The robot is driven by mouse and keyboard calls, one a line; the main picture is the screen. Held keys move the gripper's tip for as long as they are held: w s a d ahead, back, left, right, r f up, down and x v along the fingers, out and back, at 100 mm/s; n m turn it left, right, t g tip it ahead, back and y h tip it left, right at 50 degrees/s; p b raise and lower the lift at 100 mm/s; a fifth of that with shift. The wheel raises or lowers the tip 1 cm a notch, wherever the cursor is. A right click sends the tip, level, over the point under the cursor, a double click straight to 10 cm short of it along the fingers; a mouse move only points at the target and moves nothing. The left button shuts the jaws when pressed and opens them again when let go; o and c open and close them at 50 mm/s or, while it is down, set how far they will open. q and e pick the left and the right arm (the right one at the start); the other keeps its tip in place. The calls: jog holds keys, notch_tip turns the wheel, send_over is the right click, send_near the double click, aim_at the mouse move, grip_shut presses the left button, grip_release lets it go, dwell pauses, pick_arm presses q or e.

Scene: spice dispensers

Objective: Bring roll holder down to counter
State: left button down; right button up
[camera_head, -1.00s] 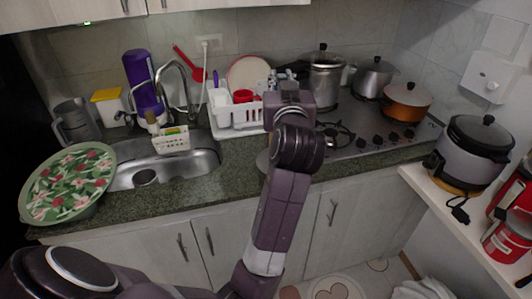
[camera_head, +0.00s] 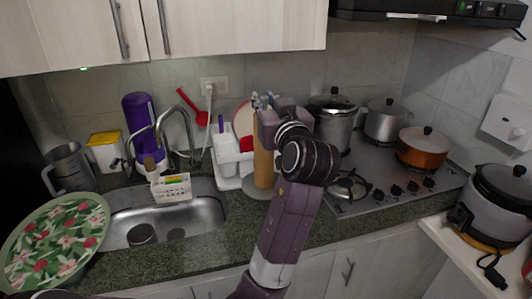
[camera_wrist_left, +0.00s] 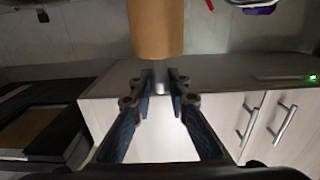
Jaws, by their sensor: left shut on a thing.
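The roll holder is a tall brown roll (camera_head: 264,160) on a grey round base, upright in the head view between the dish rack and the stove. Its base is low over the granite counter (camera_head: 330,222), and I cannot tell whether it touches. My left gripper (camera_head: 270,108) is at the top of the holder, partly hidden by my own wrist. In the left wrist view, the fingers of my left gripper (camera_wrist_left: 160,82) are shut on the holder's thin grey rod, with the brown roll (camera_wrist_left: 156,28) just beyond. My right gripper is not in view.
A white dish rack (camera_head: 228,160) stands just left of the holder. The stove (camera_head: 385,178) with several pots is to the right. The sink (camera_head: 165,222) is at left, with a floral tray (camera_head: 55,240) beside it. Upper cabinets (camera_head: 240,28) hang above.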

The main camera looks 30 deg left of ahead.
pick_arm(q)
notch_tip(320, 180, down, 13)
jog(key=shift+a+r+p, duration=0.1)
jog(key=shift+r+p, duration=0.05)
jog(key=shift+p, duration=0.55)
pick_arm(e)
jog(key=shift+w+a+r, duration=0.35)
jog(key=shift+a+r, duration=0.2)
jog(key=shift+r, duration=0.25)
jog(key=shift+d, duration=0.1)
pick_arm(q)
jog(key=c, duration=1.9)
grip_release()
jog(key=shift+o, duration=0.3)
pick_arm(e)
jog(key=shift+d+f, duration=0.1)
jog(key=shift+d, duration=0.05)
